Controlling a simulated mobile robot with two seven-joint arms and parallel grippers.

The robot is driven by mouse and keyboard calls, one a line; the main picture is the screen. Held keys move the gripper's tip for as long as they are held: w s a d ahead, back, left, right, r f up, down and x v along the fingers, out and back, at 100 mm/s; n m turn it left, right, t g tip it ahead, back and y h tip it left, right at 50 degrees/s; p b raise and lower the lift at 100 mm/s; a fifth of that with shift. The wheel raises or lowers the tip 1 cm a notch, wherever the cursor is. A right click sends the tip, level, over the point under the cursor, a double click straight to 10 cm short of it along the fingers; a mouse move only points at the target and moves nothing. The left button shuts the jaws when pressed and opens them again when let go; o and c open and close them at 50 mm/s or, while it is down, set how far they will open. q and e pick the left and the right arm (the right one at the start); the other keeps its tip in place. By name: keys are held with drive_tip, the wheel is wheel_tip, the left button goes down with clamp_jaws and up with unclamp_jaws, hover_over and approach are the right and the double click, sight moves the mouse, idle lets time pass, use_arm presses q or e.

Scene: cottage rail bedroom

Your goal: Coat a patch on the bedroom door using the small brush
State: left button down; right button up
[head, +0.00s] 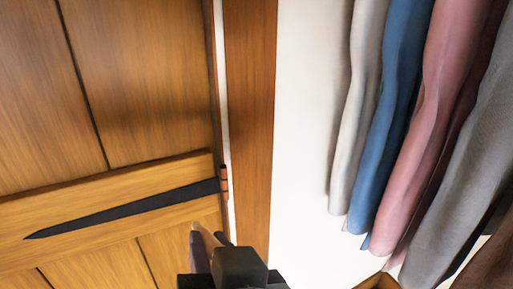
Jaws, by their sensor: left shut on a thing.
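The wooden bedroom door (135,85) fills the left of the head view, with plank panels and a cross rail. My left gripper (226,258) is at the bottom centre, in front of the door's lower hinge-side edge. It is shut on what looks like the small brush (199,251), a slim dark purplish piece with a pale tip pointing up the picture. The tip overlaps the door below the hinge strap; I cannot tell whether it touches. No coated patch can be made out on the door. My right gripper is not in view.
A black strap hinge (125,210) with a copper-coloured knuckle (224,181) crosses the door rail. The wooden door frame (250,120) and a white wall (305,130) are to its right. Several garments, including a blue one (388,110), hang at the right.

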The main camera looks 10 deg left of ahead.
sight(200, 227)
use_arm(q)
drive_tip(key=shift+w+a, duration=0.25)
drive_tip(key=shift+w, duration=0.15)
drive_tip(key=shift+w+a, duration=0.7)
drive_tip(key=shift+w, duration=0.35)
drive_tip(key=shift+w+a, duration=0.65)
drive_tip(key=shift+w, duration=0.35)
drive_tip(key=shift+w+a+b, duration=0.5)
drive_tip(key=shift+w+a, duration=0.05)
drive_tip(key=shift+w, duration=0.25)
